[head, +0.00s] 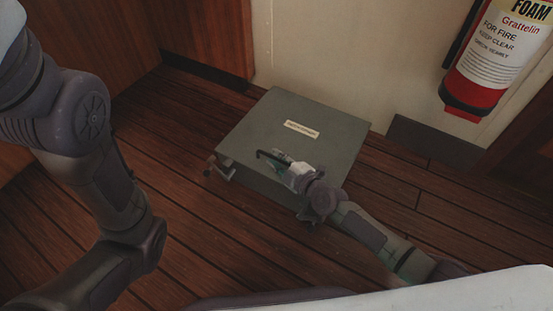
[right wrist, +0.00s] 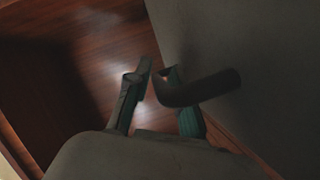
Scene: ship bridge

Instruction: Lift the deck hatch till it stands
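The deck hatch (head: 322,111) is a grey-green square lid with a small pale label, lying closed and flat on a low box on the floor. A dark bent handle (head: 268,154) stands out at its front side; in the right wrist view the handle (right wrist: 205,89) is a thick dark bar. My right gripper (head: 285,166) is at this handle, in front of the hatch. In the right wrist view its fingers (right wrist: 158,80) are apart, with the handle's bend close to the tips; firm contact cannot be seen. My left gripper is out of view.
Metal clamps show at the box's front left (head: 222,168) and front right corners. A fire extinguisher (head: 490,60) hangs on the pale wall (head: 345,45) behind, at right. Wooden panels stand at left. The plank floor (head: 225,240) before the box is clear.

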